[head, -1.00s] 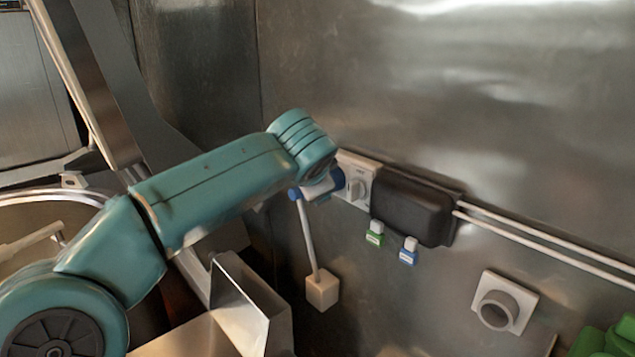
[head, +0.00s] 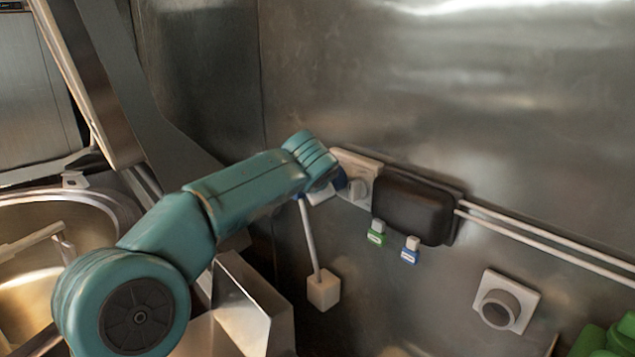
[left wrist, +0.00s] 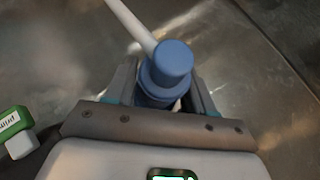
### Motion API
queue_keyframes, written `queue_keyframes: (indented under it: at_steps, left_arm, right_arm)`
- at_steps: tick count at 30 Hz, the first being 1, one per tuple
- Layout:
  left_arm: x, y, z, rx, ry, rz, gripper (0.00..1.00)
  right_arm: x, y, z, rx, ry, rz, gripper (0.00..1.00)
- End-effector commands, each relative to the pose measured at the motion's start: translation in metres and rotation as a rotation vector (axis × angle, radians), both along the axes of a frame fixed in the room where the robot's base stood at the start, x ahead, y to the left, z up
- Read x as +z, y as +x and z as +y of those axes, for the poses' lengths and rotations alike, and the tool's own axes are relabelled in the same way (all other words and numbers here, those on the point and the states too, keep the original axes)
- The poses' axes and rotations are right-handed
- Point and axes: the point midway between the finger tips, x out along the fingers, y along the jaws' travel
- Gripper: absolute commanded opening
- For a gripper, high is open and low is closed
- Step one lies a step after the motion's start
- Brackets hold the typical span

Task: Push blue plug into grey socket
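The blue plug (left wrist: 171,62) sits between the two fingers of my left gripper (left wrist: 163,88) in the left wrist view. The fingers flank it closely; whether they press on it is unclear. A white cord leaves the plug. In the head view the plug is mostly hidden behind my left wrist, near the wall, and the left gripper (head: 322,192) is beside the white dial plate. The grey socket (head: 497,309), a round grey ring on a square white plate, is on the wall at lower right, well apart from the plug. My right gripper is not in view.
The cord (head: 309,238) hangs to a cream block (head: 323,290). A black box (head: 415,207) juts from the wall, with green (head: 376,232) and blue (head: 410,250) tagged pieces below. White pipes (head: 545,241) run right.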

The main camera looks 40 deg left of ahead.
Motion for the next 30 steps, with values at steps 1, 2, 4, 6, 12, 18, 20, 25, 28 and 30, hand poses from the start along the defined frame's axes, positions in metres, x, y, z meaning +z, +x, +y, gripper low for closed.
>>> queue_keyframes:
  at_steps: [1,2,4,6,12,18,20,25,28,30]
  left_arm:
    - [0.000,0.000,0.000,0.000,0.000,0.000,0.36]
    - [0.000,0.000,0.000,0.000,0.000,0.000,0.27]
    - [0.000,0.000,0.000,0.000,0.000,0.000,0.20]
    - [0.000,-0.001,0.000,0.001,0.000,-0.001,0.20]
    - [0.000,-0.007,0.001,0.002,0.000,0.000,0.20]
    - [-0.001,-0.009,0.001,0.003,0.000,0.002,0.20]
    - [-0.001,-0.013,0.002,0.004,0.000,0.001,0.20]
    - [-0.001,-0.024,0.003,0.004,0.000,0.001,0.20]
    - [-0.001,-0.030,0.003,0.003,0.000,0.000,0.20]
    - [-0.001,-0.035,0.003,0.002,0.000,-0.001,0.20]
  right_arm:
    - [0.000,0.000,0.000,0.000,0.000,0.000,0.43]
    - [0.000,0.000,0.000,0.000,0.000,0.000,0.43]
    - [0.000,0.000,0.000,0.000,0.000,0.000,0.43]
    - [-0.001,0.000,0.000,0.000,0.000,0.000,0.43]
    - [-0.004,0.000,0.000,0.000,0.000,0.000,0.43]
    - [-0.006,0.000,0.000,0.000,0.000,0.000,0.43]
    - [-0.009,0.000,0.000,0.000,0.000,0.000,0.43]
    - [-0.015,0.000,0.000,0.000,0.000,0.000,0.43]
    - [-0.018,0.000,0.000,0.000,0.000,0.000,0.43]
    - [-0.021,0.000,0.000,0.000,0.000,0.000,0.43]
